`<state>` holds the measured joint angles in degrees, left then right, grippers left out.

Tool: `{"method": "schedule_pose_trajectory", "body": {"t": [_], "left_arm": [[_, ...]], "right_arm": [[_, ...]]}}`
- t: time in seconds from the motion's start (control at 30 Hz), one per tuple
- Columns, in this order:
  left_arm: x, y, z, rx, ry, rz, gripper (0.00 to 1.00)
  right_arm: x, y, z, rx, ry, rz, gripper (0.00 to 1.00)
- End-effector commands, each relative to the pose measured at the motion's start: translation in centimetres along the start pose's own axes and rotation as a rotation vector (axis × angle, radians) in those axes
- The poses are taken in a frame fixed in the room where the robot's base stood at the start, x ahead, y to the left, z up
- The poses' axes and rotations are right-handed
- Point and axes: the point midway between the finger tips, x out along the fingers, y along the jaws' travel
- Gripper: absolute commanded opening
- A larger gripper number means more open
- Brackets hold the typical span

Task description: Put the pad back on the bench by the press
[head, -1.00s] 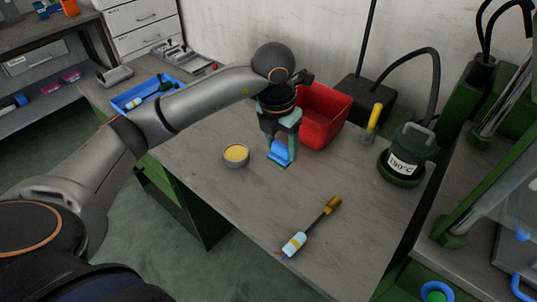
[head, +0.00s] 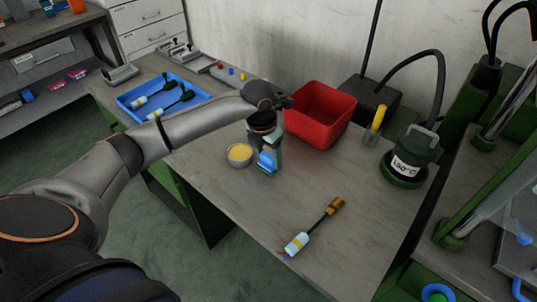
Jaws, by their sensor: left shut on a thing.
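My left gripper (head: 268,160) points down over the grey bench (head: 220,205), shut on a small blue block that looks like the pad (head: 266,165). The pad sits between the teal fingers, low over the bench top; I cannot tell whether it touches the surface. It is just right of a small round tin of yellow stuff (head: 239,153). The green press (head: 455,235) stands at the right edge of the view. My right gripper is not in view.
A red bin (head: 322,118) stands behind the gripper. A green pot marked 190°C (head: 408,160) and a yellow-handled tool (head: 376,122) are to the right. A corded socket piece (head: 312,228) lies in front. A blue tray (head: 160,98) is at the back left. The bench middle is clear.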

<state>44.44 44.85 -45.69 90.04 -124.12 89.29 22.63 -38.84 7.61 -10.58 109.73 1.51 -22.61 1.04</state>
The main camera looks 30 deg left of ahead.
Motion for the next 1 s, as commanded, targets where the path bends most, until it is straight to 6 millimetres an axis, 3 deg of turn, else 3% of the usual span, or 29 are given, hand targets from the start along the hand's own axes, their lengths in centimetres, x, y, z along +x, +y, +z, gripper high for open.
{"method": "schedule_pose_trajectory", "body": {"t": [0.2, 0.23, 0.47, 0.83, 1.0], "left_arm": [[0.4, 0.0, -0.1, 0.0, 0.0, 0.0, 0.1], [0.3, 0.0, 0.0, 0.0, 0.0, 0.0, 0.65], [0.2, 0.0, 0.0, 0.0, 0.0, 0.0, 0.91], [-0.5, 0.0, 0.1, 0.0, -0.002, 0.0, 0.92], [-3.5, 0.0, 0.2, 0.0, -0.006, 0.0, 0.92]], "right_arm": [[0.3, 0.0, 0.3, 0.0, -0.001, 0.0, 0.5], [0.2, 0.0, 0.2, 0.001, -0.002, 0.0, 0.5], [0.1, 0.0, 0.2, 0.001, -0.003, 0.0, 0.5], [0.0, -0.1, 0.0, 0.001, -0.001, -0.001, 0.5], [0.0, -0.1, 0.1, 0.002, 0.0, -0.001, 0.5]]}}
